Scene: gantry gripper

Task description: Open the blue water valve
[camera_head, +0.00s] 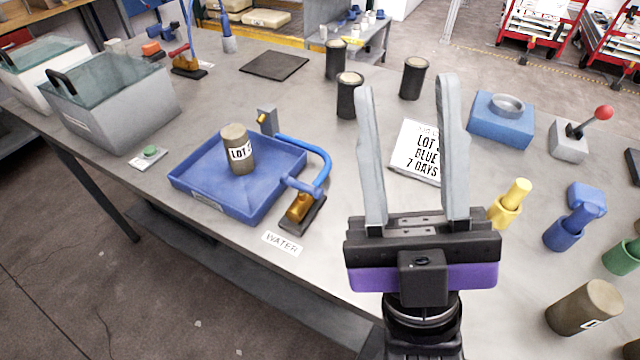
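The blue water valve has a blue handle (304,187) on a brass body (299,207), fixed to a dark base on the bench. A blue hose (318,158) curves from a grey spout post (268,121) behind the blue tray down to the valve. A "WATER" label (282,244) lies in front of it. My gripper (404,82) is open and empty, to the right of the valve, its two grey fingers pointing up the picture over the bench. It is apart from the valve.
A white sign (417,152) lies behind my gripper. Yellow (511,203) and blue (571,226) fittings stand right. Dark cylinders (349,96) stand at the back.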

